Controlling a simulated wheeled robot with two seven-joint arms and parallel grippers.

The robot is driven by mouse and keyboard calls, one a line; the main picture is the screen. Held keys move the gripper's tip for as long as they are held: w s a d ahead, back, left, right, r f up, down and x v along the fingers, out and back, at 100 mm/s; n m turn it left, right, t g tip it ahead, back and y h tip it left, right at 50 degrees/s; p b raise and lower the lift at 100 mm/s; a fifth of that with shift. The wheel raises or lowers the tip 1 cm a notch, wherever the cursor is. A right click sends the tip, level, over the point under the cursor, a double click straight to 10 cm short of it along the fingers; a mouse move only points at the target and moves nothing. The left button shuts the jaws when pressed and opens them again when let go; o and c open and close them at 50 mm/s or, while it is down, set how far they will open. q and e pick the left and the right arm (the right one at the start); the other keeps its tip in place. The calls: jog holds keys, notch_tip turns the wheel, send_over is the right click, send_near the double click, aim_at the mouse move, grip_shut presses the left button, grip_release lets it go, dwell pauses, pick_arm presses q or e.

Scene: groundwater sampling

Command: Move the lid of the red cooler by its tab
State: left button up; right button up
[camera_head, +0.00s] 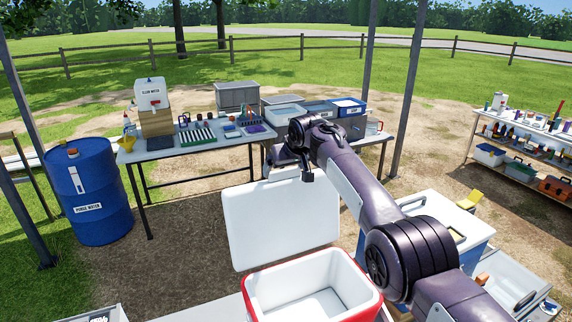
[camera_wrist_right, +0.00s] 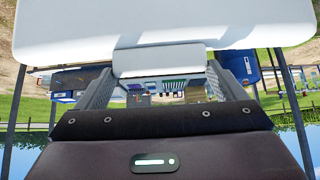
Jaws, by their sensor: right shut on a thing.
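The red cooler (camera_head: 248,290) stands at the bottom centre of the head view, open at the top, with a white inside and a red rim. Its white lid (camera_head: 275,225) stands steeply up behind the opening. My right gripper (camera_head: 303,172) is at the lid's upper edge. In the right wrist view, which is upside down, the lid (camera_wrist_right: 60,30) fills the top, and its tab (camera_wrist_right: 160,60) sits between the fingers of my right gripper (camera_wrist_right: 160,76), which is shut on it. My left gripper is out of view.
A blue and white cooler (camera_head: 470,238) stands right of the red one, partly behind my right arm. Behind is a table (camera_head: 165,155) with sampling gear, with a blue drum (camera_head: 90,200) at left. A stocked shelf (camera_head: 520,145) stands far right. Bare ground lies left of the lid.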

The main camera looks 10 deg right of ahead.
jog(key=shift+r, duration=0.2)
jog(key=o, duration=1)
jog(key=shift+d, duration=0.1)
jog(key=shift+o, duration=0.5)
jog(key=shift+s, duration=0.15)
jog(key=shift+s+r+b, duration=0.2)
jog(key=shift+s+b, duration=0.05)
jog(key=shift+b, duration=0.6)
jog(key=b+v, duration=0.4)
jog(key=v, duration=0.3)
jog(key=shift+d, duration=0.15)
